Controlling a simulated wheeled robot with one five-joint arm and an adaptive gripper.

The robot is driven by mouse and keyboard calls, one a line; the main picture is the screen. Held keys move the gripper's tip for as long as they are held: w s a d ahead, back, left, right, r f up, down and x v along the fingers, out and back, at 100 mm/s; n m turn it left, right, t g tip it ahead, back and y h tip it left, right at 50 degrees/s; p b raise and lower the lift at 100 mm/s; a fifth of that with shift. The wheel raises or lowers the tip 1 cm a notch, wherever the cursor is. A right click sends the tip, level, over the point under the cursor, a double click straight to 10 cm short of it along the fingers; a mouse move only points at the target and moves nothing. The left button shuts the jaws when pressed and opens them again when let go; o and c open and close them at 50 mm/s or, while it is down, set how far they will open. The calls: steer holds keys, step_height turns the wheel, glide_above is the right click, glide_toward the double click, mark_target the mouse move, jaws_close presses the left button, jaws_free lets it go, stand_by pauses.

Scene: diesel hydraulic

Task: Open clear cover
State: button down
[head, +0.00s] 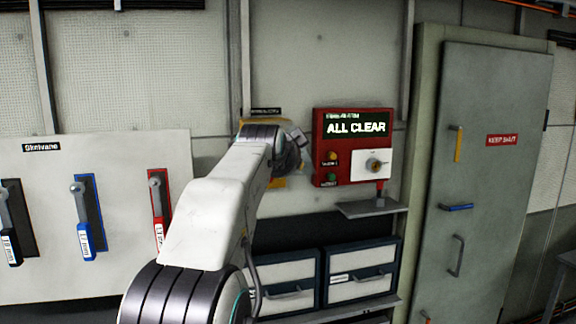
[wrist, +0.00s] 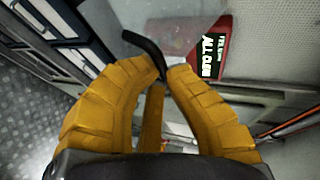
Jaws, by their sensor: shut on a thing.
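My gripper (wrist: 165,78) has two thick yellow fingers. Their tips are closed on a black bent handle (wrist: 145,45) in the wrist view. A faint see-through pane, apparently the clear cover (wrist: 205,40), shows beside the handle, in front of the wall and red panel; its full outline and how far it stands open cannot be told. A yellow strip (wrist: 153,115) shows between the fingers. In the head view my arm reaches to the wall left of the red panel, and its wrist hides most of what the gripper holds.
The red ALL CLEAR panel (head: 330,150) is right of my gripper, with a small shelf (head: 370,208) below it. Drawers (head: 360,286) stand lower. A grey door (head: 490,180) is at right. A white board with several levers (head: 110,200) is at left.

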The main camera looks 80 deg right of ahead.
step_height(320, 180, up, 10)
steer(key=y+p, duration=0.1)
steer(key=p, duration=0.6)
steer(key=shift+a+f+n, duration=0.15)
steer(key=shift+a+n, duration=0.05)
steer(key=shift+n, duration=0.1)
steer(key=shift+s, duration=0.1)
steer(key=c, duration=1.6)
jaws_free()
steer(key=shift+d, duration=0.2)
steer(key=o, duration=0.4)
steer(key=shift+s, duration=0.2)
